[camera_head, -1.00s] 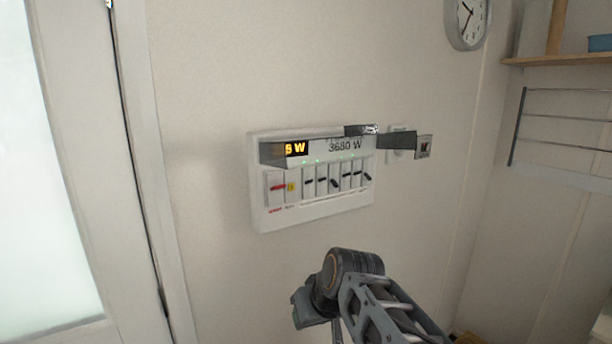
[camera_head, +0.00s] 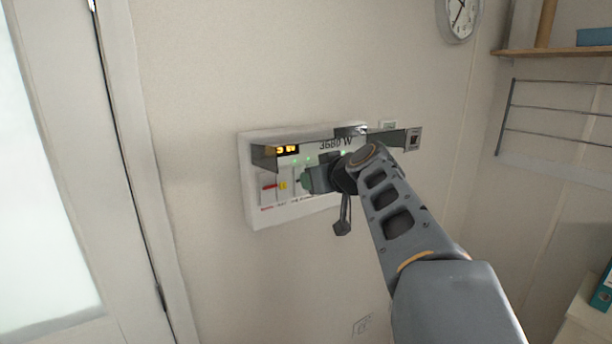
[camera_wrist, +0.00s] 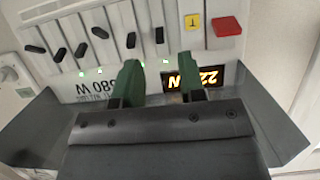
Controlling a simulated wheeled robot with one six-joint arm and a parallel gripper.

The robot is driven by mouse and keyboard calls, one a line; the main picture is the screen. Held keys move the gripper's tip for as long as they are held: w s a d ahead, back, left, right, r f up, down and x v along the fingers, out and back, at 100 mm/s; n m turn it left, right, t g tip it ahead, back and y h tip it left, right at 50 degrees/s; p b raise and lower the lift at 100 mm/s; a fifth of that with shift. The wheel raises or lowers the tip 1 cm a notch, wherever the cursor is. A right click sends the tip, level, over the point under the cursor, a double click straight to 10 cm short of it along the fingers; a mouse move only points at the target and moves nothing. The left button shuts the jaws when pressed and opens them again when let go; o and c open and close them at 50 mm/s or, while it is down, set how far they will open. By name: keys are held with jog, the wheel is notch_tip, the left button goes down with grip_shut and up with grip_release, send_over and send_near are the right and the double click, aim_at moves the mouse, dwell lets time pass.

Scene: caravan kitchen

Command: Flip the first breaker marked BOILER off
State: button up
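The white breaker panel (camera_head: 246,185) is on the wall in the head view. My gripper (camera_head: 308,180) is in front of it and covers most of its breakers. The wrist view shows the panel upside down, with a row of black levers, among them the one nearest the yellow button (camera_wrist: 159,35). Some levers tilt differently from others. My gripper's two green fingers (camera_wrist: 161,62) are apart and empty, with their tips near the two levers closest to the yellow button. I cannot read which breaker is marked BOILER.
A red switch (camera_head: 268,186) and a yellow button (camera_head: 283,186) sit at the panel's left end. A grey cover (camera_head: 413,139) sticks out at the panel's upper right. The lit display (camera_wrist: 200,78) lies beside one finger. The wall left of the panel is clear.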

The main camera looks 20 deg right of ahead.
jog(key=shift+p+x, duration=0.45)
jog(key=shift+x, duration=1.85)
grip_shut()
